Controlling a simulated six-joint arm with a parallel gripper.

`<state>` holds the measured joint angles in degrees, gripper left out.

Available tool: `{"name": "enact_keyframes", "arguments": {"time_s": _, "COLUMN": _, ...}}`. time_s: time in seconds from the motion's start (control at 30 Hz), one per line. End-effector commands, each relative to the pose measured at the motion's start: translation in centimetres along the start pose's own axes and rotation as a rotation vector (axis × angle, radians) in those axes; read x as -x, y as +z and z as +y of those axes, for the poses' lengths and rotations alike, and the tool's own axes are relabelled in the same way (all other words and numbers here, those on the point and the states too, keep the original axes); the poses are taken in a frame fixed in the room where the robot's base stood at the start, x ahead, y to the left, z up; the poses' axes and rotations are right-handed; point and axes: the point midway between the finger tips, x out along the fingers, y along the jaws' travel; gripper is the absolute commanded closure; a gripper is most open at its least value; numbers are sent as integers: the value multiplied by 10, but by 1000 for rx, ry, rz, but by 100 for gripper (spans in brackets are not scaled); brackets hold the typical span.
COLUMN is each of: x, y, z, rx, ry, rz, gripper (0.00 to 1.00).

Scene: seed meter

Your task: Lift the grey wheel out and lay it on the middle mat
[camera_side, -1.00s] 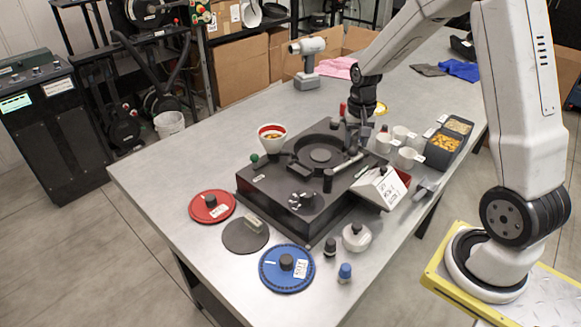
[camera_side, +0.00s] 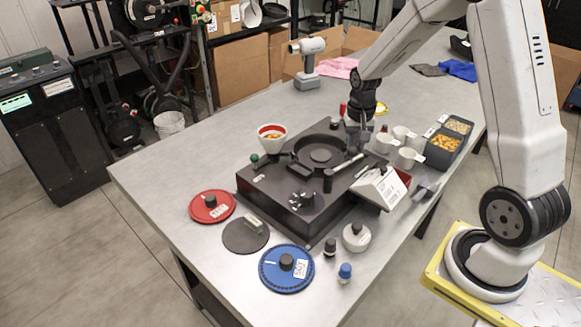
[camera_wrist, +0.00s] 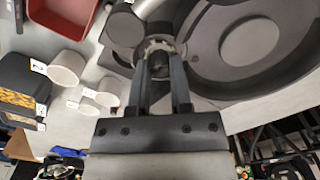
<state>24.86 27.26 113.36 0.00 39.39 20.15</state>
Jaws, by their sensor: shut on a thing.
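A dark seed meter body (camera_side: 265,188) stands on the table. Its round well (camera_side: 320,154) holds a grey disc at the centre; I cannot tell whether that is the grey wheel. The disc also shows in the wrist view (camera_wrist: 250,42). The middle mat (camera_side: 240,238) is a dark grey round with a small label stand at its edge, between the red wheel (camera_side: 203,206) and the blue wheel (camera_side: 287,280). My gripper (camera_side: 355,143) is at the meter's far right side, beside the well. In the wrist view its fingers (camera_wrist: 160,72) are shut on a small round post.
A cup with a red rim (camera_side: 272,139) stands at the well's left. Small knobbed pieces (camera_side: 356,237) stand in front. The table's left rear is clear.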

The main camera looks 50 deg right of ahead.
Motion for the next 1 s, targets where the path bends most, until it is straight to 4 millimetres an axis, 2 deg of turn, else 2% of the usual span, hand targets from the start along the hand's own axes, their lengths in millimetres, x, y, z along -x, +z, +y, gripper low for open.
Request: {"name": "enact_keyframes", "arguments": {"time_s": 1.0, "x": 23, "y": 0, "z": 0, "rx": 0, "ry": -1, "rz": 2, "gripper": 100}}
